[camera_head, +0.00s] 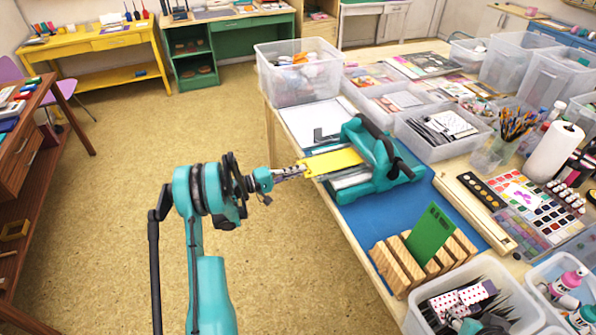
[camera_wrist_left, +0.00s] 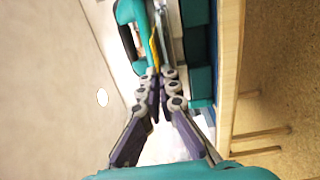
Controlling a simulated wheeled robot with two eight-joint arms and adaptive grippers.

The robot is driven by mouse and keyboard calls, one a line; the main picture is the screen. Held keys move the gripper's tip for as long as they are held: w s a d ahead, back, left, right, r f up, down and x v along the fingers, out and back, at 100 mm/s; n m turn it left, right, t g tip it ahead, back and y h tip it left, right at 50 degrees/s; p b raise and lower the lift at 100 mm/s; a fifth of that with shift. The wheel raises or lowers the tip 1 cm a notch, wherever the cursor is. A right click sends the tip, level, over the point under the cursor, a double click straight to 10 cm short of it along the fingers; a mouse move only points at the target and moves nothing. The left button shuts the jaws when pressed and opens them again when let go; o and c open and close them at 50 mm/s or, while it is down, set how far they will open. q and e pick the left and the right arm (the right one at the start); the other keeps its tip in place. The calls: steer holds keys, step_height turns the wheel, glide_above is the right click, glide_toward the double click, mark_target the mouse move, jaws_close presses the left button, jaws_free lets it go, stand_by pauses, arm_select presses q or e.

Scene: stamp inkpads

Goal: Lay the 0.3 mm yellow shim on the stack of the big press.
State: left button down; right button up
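The yellow shim (camera_head: 333,161) is a flat plate held by its near end in my left gripper (camera_head: 303,171). It reaches into the opening of the teal press (camera_head: 377,182), over the grey stack (camera_head: 350,180). I cannot tell whether it touches the stack. In the left wrist view the shim shows edge-on as a thin yellow strip (camera_wrist_left: 154,52) at the fingertips (camera_wrist_left: 160,75), beside the teal press frame (camera_wrist_left: 127,12). The fingers are closed on it. My right gripper is not in view.
A slotted wooden rack (camera_head: 397,264) holds a green plate (camera_head: 430,232) on the blue mat (camera_head: 372,222). A clear bin (camera_head: 298,85) stands behind the press. Trays (camera_head: 437,140) and paints crowd the right side. Bare mat lies between press and rack.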

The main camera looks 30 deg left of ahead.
arm_select(q)
steer(key=shift+f, duration=0.3)
stand_by(0.4)
steer(key=c, duration=1.6)
jaws_free()
steer(key=shift+c, duration=0.2)
steer(key=shift+v, duration=2.5)
